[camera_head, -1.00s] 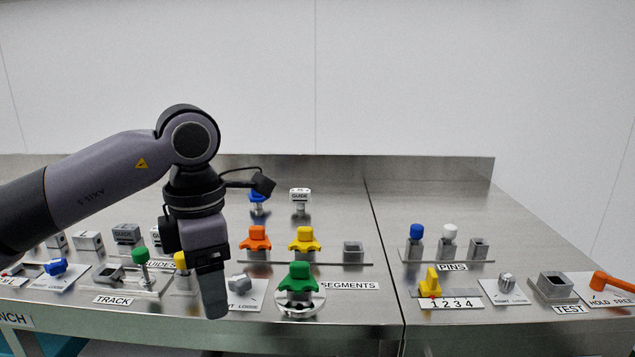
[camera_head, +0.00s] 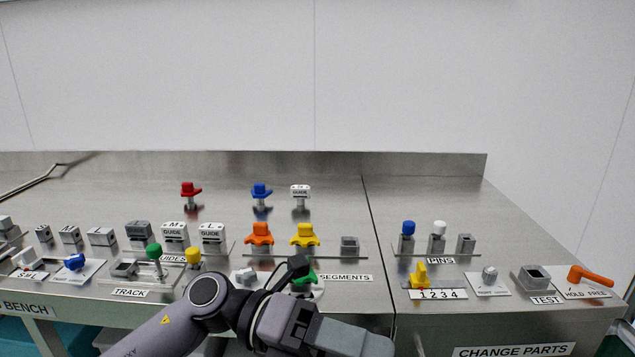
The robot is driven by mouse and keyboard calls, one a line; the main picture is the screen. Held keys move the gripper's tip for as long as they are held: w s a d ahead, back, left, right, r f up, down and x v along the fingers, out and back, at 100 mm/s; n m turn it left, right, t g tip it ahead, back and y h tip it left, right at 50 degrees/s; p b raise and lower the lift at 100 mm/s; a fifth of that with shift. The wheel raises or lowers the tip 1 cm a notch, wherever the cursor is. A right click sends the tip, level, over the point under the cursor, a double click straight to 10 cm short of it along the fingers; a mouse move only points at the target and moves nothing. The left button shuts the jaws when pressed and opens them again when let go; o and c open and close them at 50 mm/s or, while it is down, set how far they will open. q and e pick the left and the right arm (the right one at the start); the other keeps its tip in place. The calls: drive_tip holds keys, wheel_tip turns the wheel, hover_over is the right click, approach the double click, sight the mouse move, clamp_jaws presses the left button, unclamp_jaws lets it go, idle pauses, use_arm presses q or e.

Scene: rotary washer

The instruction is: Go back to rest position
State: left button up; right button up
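My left arm enters from the bottom left, and my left gripper (camera_head: 372,345) lies low in front of the bench, pointing right. It is seen from the side, so I cannot tell whether its fingers are open or shut. No held object shows. My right gripper is not in view. The steel bench (camera_head: 330,215) stands behind the arm. A green star-shaped piece (camera_head: 306,277) on the bench is partly hidden behind my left wrist.
Orange (camera_head: 259,235) and yellow (camera_head: 305,236) pieces stand on the segments rack. Blue (camera_head: 407,230) and white (camera_head: 438,230) pins stand to the right. An orange handle (camera_head: 588,275) is at the right edge. The wall behind is bare.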

use_arm(q)
drive_tip(key=w+a+r+n+t+h+p, duration=0.25)
drive_tip(key=w+n+t+h, duration=0.35)
drive_tip(key=n+t, duration=0.65)
drive_tip(key=w+a+f+n+t+y+p, duration=0.2)
drive_tip(key=a+f+n+t+y, duration=0.8)
drive_tip(key=n, duration=0.9)
drive_tip(key=s+a+f+n+g+y+p, duration=0.1)
drive_tip(key=s+a+f+n+y, duration=0.4)
drive_tip(key=f, duration=0.5)
drive_tip(key=s+a+f+n+g+y+p, duration=0.1)
drive_tip(key=s+a+f+n+g+y, duration=0.3)
drive_tip(key=s+f, duration=0.6)
drive_tip(key=a+n+y, duration=0.1)
drive_tip(key=a+n, duration=0.1)
drive_tip(key=a, duration=0.1)
drive_tip(key=shift+a+f+g, duration=0.15)
drive_tip(key=shift+a+g, duration=0.15)
drive_tip(key=shift+g, duration=0.05)
